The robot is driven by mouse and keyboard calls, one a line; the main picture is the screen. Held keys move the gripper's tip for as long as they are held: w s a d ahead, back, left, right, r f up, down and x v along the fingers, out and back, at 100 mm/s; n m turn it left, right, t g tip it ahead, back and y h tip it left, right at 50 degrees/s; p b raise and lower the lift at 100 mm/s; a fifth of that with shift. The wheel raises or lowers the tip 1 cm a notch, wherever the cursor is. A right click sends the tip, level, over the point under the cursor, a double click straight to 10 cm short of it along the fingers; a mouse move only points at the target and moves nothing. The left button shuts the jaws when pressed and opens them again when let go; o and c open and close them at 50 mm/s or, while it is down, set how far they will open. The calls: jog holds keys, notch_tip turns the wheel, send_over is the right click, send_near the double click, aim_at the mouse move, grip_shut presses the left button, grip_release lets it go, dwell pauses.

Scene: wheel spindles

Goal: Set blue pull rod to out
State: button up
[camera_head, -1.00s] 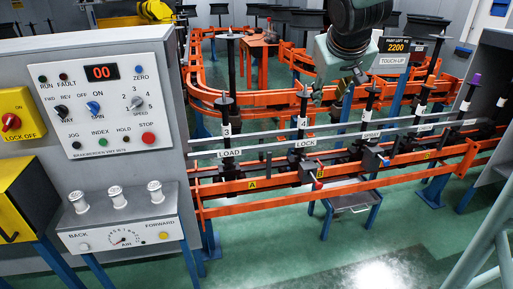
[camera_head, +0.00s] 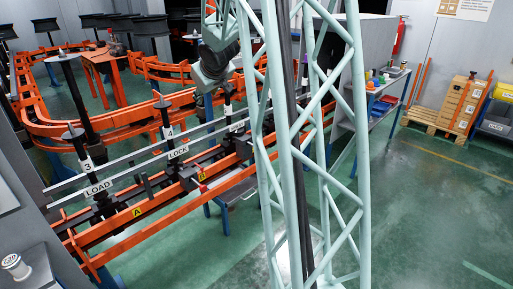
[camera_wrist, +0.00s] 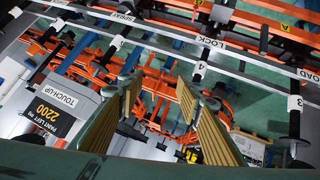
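I cannot make out the blue pull rod for certain in the current views. In the head view, a small red tip (camera_head: 203,188) shows on the front of the orange rail (camera_head: 135,235), below the LOCK sign (camera_head: 178,152). The stretch of line to its right is partly hidden by pale green lattice bars. My gripper is open and empty in the wrist view (camera_wrist: 160,85), with its two ribbed fingers well apart. It is above the conveyor line, with the labelled bars and spindles beyond it and touching nothing that I can see. In the head view my arm hangs over the line.
The LOAD sign (camera_head: 98,188) marks the nearer station. In the wrist view a TOUCH-UP box (camera_wrist: 62,97) with a 2200 display stands left of the fingers. A shelf table (camera_head: 385,85) and boxes on a pallet (camera_head: 465,105) stand at the right. The green floor between is clear.

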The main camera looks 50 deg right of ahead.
jog(key=d+f+t+p, duration=0.1)
jog(key=d+f, duration=0.7)
jog(key=d, duration=0.3)
jog(key=d+f+t+p, duration=0.1)
jog(key=d+f, duration=0.7)
jog(key=d, duration=0.3)
jog(key=s+d+f+t+y+p, duration=0.1)
jog(key=s+d+f, duration=0.4)
jog(key=f, duration=0.5)
jog(key=s+d+f+t+y+p, duration=0.1)
jog(key=s+d+f, duration=0.4)
jog(key=f, duration=0.5)
jog(key=s+y, duration=0.1)
jog(key=s, duration=0.1)
jog(key=shift+s+f+t, duration=0.3)
jog(key=shift+f+t, duration=0.1)
jog(key=shift+w+f, duration=0.1)
jog(key=shift+w, duration=0.1)
jog(key=shift+b+x, duration=1.15)
jog(key=shift+x, duration=5.6)
